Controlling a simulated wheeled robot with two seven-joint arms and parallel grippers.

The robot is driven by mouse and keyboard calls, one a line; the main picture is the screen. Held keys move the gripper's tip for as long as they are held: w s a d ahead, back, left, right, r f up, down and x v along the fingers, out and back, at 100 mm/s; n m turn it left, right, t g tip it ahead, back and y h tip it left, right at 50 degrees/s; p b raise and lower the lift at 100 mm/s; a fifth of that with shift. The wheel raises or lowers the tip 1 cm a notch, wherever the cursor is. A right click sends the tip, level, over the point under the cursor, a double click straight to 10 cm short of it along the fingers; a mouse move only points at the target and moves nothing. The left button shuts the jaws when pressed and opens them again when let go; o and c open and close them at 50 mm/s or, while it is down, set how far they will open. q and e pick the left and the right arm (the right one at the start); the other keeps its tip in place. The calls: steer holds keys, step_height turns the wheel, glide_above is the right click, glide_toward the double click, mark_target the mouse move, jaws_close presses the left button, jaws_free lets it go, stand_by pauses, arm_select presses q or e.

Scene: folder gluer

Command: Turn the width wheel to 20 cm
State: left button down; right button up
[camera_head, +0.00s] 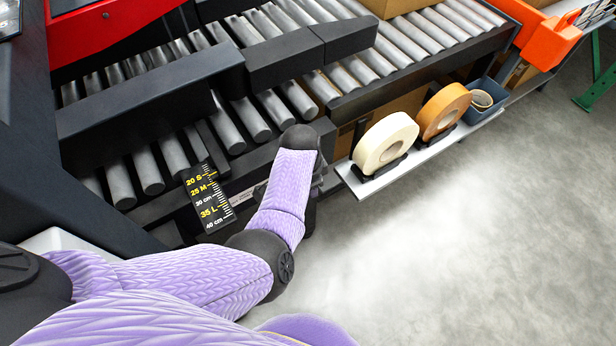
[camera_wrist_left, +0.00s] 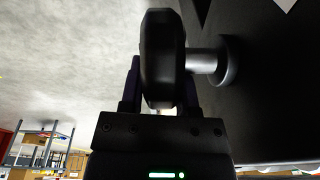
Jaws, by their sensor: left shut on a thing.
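The width wheel (camera_wrist_left: 163,60) is black and sits on a short metal shaft (camera_wrist_left: 203,61) in the left wrist view. My left gripper (camera_wrist_left: 160,92) is shut on it, with one finger on each side of the rim. In the head view my left arm hides the wheel and most of the gripper. The black width scale (camera_head: 208,200) lies left of my forearm, with marks from 20 S at its far end to 40 cm at its near end. I cannot make out a pointer or the set width. My right gripper is not in view.
The roller conveyor (camera_head: 262,118) with black guide bars (camera_head: 150,90) runs behind my arm. A shelf (camera_head: 425,150) right of it holds a cream tape roll (camera_head: 385,143), an orange tape roll (camera_head: 443,110) and a blue bin (camera_head: 487,98). The floor in front is clear.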

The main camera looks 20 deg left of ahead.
arm_select(q)
steer(key=shift+s+a+r+t+h+p, duration=0.1)
steer(key=shift+r+t+h+p, duration=0.5)
steer(key=shift+p, duration=0.5)
steer(key=shift+f+t+p, duration=0.15)
steer(key=shift+t+p, duration=0.15)
steer(key=shift+s+f+t+h+p, duration=0.1)
steer(key=shift+t+h+p, duration=0.2)
steer(key=shift+t+h, duration=0.45)
steer(key=shift+a+t+h, duration=0.1)
steer(key=shift+t+h, duration=0.15)
steer(key=shift+t, duration=0.3)
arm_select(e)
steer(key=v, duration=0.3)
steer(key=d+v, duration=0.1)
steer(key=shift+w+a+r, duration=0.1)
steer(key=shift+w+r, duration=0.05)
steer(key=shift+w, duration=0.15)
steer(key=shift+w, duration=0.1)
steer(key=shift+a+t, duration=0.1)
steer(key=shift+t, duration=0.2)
arm_select(q)
steer(key=shift+c, duration=1.7)
jaws_free()
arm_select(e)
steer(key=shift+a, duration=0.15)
